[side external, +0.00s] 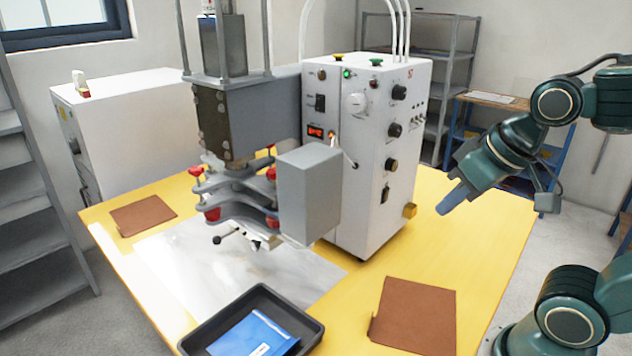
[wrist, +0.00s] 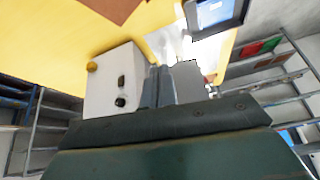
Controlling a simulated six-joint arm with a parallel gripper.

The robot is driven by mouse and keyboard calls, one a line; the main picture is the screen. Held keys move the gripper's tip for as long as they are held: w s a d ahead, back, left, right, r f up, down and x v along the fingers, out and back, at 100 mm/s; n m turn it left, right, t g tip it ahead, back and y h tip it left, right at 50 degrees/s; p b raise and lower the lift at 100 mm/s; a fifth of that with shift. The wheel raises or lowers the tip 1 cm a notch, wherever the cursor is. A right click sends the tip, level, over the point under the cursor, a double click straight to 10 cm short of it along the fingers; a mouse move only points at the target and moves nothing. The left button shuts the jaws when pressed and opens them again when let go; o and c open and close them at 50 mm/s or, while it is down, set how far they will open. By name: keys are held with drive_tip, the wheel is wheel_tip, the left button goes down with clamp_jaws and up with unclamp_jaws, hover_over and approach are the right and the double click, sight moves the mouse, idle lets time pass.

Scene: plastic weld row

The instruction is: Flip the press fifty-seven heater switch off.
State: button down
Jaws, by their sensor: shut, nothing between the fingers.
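The press's white control box (side external: 350,205) stands on the yellow table, marked with a small red "57" at its upper right. I cannot read which switch is the heater's. My gripper (side external: 449,204) is shut and empty, to the right of the box and apart from it. In the wrist view my gripper (wrist: 159,72) points past the box (wrist: 98,100), whose switches are unclear.
The grey press head with red clamps (side external: 238,195) stands left of the box. A black tray (side external: 312,326) with a blue packet (side external: 252,335) lies at the front. Brown mats (side external: 416,315) lie on the table (side external: 478,235). Open space lies between my gripper and the box.

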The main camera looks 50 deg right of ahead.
sight(386, 195)
drive_tip(key=w+d+f+m+h, duration=0.2)
drive_tip(key=w+d+f+m, duration=0.2)
drive_tip(key=d+m, duration=0.3)
drive_tip(key=w+d+f+m+h, duration=0.2)
drive_tip(key=w+d+f+m, duration=0.2)
drive_tip(key=w+d+m, duration=0.3)
drive_tip(key=d, duration=0.3)
drive_tip(key=shift+m+h, duration=0.3)
drive_tip(key=shift+m, duration=0.1)
drive_tip(key=shift+w+d+f, duration=0.1)
drive_tip(key=shift+d, duration=0.05)
drive_tip(key=w+d+f, duration=0.3)
drive_tip(key=w+f, duration=0.4)
drive_tip(key=w, duration=0.1)
drive_tip(key=shift+w+d, duration=0.35)
drive_tip(key=shift+d, duration=0.05)
idle(0.4)
